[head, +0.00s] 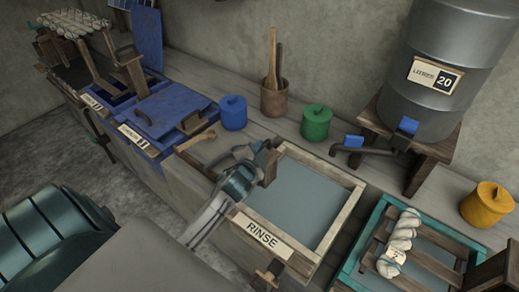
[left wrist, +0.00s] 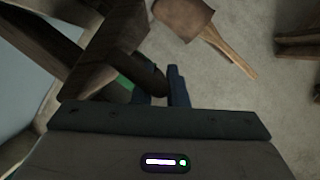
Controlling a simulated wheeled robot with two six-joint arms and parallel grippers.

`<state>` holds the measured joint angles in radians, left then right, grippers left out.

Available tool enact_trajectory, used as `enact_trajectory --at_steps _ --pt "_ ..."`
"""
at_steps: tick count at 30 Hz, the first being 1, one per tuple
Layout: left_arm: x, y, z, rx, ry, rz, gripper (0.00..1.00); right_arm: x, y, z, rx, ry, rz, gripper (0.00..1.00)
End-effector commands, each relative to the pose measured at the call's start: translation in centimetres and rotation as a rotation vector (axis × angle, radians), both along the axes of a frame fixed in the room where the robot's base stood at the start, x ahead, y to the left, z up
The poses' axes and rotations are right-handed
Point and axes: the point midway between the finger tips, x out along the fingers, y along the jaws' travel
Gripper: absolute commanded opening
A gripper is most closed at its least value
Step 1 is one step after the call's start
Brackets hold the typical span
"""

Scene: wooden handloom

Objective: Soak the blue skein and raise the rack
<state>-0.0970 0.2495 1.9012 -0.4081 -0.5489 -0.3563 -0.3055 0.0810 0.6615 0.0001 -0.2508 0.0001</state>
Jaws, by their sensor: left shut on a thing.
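My left gripper (head: 262,152) is at the rinse vat's far left corner, beside an upright brown wooden block (head: 269,165). In the left wrist view, its blue fingers (left wrist: 163,88) are shut on a dark rounded handle (left wrist: 146,72) joined to a wooden piece. What that handle belongs to is partly hidden. A white skein with teal ties (head: 402,238) lies on a slatted wooden rack (head: 436,266) over the teal-rimmed vat (head: 366,246). No blue-coloured skein can be made out. The blue vat's lid (head: 170,107) is on. My right gripper is not in view.
The rinse vat (head: 305,205) holds grey-blue liquid. Blue (head: 233,113), green (head: 316,122) and yellow (head: 487,205) jars stand on the bench. A metal drum (head: 440,65) with a tap stands at the back right. Several pale skeins (head: 75,23) lie at far left.

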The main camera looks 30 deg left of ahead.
Motion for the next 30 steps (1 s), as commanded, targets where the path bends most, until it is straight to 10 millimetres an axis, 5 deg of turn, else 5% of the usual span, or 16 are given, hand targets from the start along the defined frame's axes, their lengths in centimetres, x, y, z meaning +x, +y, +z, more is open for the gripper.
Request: enact_trajectory --at_steps 18,30 --pt "0.0 0.1 11.1 0.003 0.001 0.002 0.0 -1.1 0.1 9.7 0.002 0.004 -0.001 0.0" --pt "0.0 0.1 13.8 0.005 0.0 0.002 0.0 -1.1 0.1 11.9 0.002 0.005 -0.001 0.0"
